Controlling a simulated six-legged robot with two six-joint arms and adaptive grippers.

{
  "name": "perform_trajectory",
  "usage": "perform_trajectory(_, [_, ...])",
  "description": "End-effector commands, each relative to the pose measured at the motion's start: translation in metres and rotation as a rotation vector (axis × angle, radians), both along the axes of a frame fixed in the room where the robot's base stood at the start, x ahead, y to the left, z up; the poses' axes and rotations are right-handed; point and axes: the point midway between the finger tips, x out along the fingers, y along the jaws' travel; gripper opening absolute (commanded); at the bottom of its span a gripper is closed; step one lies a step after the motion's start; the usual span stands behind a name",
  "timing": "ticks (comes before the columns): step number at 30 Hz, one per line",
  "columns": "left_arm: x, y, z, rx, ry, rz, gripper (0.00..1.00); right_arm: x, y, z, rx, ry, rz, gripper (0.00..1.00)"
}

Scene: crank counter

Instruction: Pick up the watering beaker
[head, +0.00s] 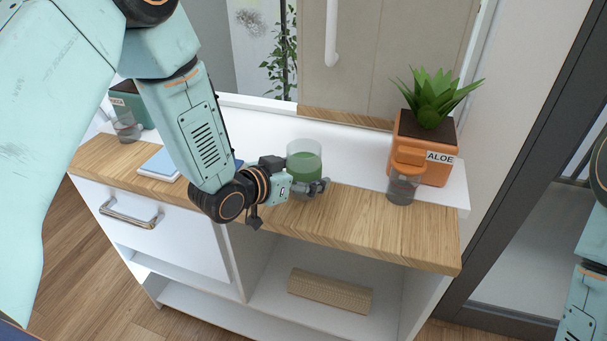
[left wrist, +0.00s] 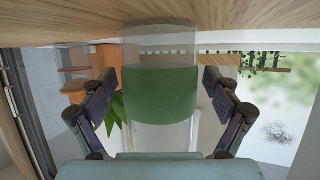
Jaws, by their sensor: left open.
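The watering beaker (head: 304,158) is a clear cylinder with a green middle part. It stands upright on the wooden counter in the head view. My left gripper (head: 318,188) is at its near side, low down, with a finger showing in front of it. In the left wrist view, which is upside down, the beaker (left wrist: 160,95) fills the middle. The two dark fingers of my left gripper (left wrist: 160,108) are open, one on each side of it, with gaps visible. My right gripper is out of view.
An orange pot labelled ALOE (head: 440,156) holds a spiky plant. A clear jar with an orange top (head: 403,185) stands before it. At the left are a green pot (head: 146,115), a clear jar (head: 126,128) and a pale-blue flat item (head: 160,164). The front right counter is clear.

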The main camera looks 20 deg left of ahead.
Motion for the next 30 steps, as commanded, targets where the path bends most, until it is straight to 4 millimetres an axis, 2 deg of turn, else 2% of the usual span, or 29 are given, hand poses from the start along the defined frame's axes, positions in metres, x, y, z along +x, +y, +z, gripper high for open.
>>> perform_trajectory(5, [0.0,0.0002,0.0003,0.0,0.0,0.0,0.88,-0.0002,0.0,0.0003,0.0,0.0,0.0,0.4])
perform_trajectory(30, [0.0,0.0005,0.0007,0.0,-0.001,0.001,0.17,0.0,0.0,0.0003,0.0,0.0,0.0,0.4])
